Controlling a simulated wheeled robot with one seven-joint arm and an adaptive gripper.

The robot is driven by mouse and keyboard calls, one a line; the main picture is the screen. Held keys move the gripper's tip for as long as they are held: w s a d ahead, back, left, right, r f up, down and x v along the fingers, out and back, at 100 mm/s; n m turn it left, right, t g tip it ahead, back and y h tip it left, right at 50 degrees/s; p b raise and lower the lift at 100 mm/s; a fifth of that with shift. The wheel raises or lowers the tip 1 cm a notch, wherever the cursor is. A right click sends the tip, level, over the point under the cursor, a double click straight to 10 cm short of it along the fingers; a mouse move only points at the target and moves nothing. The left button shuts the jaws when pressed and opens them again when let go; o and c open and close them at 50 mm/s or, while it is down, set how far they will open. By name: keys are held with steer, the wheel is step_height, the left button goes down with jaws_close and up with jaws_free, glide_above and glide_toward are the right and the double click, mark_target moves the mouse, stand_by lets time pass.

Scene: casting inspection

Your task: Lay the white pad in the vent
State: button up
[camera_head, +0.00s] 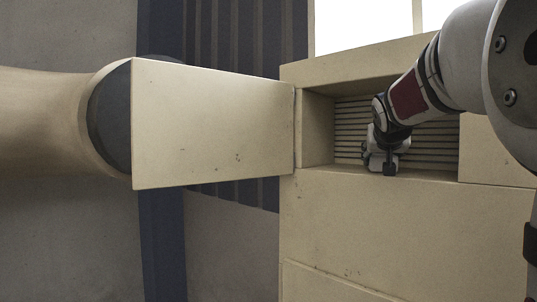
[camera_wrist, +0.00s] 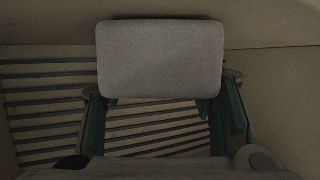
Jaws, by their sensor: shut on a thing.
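The vent (camera_head: 350,122) is a recess with a slatted back in a cream cabinet. Its slats also show in the wrist view (camera_wrist: 45,105), behind and beside my gripper. The white pad (camera_wrist: 160,58) is a flat block with rounded corners, looking grey in the shade. My gripper (camera_wrist: 158,108) is shut on the pad, with a teal finger at each side below it. In the head view my gripper (camera_head: 385,160) reaches into the vent, near its lower edge. I cannot make out the pad clearly in the head view, nor whether it touches the slats.
A cream door panel (camera_head: 212,125) stands swung open at the left of the vent. The cabinet's walls (camera_head: 318,130) and lower ledge (camera_head: 400,215) frame the recess closely. Bare slats show on both sides of my gripper. A bright window (camera_head: 360,22) is behind the cabinet.

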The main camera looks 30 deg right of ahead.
steer(key=shift+f, duration=0.15)
steer(key=o, duration=1.1)
steer(key=shift+a+r, duration=0.1)
steer(key=shift+r, duration=0.15)
steer(key=b+v, duration=0.2)
steer(key=v, duration=1)
steer(key=s+a+f+n+y, duration=0.1)
steer(key=a+f+n+y, duration=0.45)
steer(key=a+f, duration=1.1)
steer(key=s+a+f+n+g+y, duration=0.1)
steer(key=s+a+f, duration=0.2)
steer(key=a+f, duration=0.1)
steer(key=s+a+f+n+g+y, duration=0.1)
steer(key=s+a+f, duration=0.3)
steer(key=f, duration=0.1)
steer(key=s+a+f+n+g+y, duration=0.1)
steer(key=s+a+f+g+y, duration=0.1)
steer(key=a+f, duration=0.3)
steer(key=shift+s+a+f+n, duration=0.1)
steer(key=shift+s+f+n, duration=0.2)
steer(key=shift+s, duration=0.45)
